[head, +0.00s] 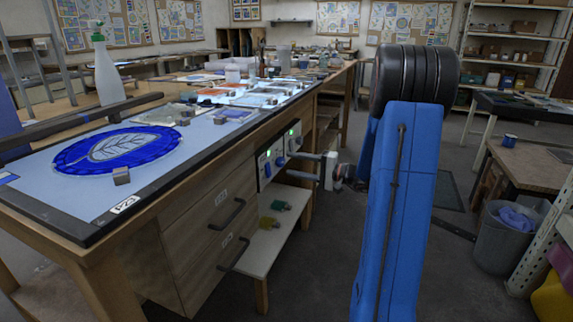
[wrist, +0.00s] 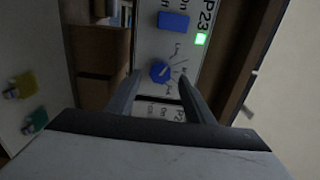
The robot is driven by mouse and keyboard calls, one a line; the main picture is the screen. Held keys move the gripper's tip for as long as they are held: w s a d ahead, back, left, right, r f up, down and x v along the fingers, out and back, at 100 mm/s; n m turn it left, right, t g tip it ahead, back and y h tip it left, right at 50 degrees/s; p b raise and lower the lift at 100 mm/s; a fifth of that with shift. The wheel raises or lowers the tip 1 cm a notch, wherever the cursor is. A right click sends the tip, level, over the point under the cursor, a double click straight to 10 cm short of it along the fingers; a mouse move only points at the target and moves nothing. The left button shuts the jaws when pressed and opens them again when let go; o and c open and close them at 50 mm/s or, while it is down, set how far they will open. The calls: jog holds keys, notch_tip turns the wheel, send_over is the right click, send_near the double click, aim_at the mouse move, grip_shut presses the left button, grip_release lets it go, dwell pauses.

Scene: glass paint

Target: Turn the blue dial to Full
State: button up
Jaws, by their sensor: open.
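The blue dial (wrist: 159,72) sits on a white control panel (wrist: 146,46), with small labels around it that are hard to read. A light mark shows on the dial, but I cannot tell which label it points to. In the head view the blue dial (head: 279,161) is on the panel under the bench top. My gripper (wrist: 160,77) is open, its two fingers on either side of the dial in the wrist view. I cannot tell whether they touch it. In the head view my gripper (head: 289,164) reaches in to the panel from the right.
A blue switch (wrist: 173,21) and a lit green lamp (wrist: 201,39) share the panel. A low shelf (head: 262,243) below holds green and yellow items. Drawers (head: 218,215) with dark handles stand left of the panel.

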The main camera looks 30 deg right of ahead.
aim_at(283, 163)
jog(key=shift+x, duration=1.8)
jog(key=c, duration=1)
jog(key=shift+c, duration=0.2)
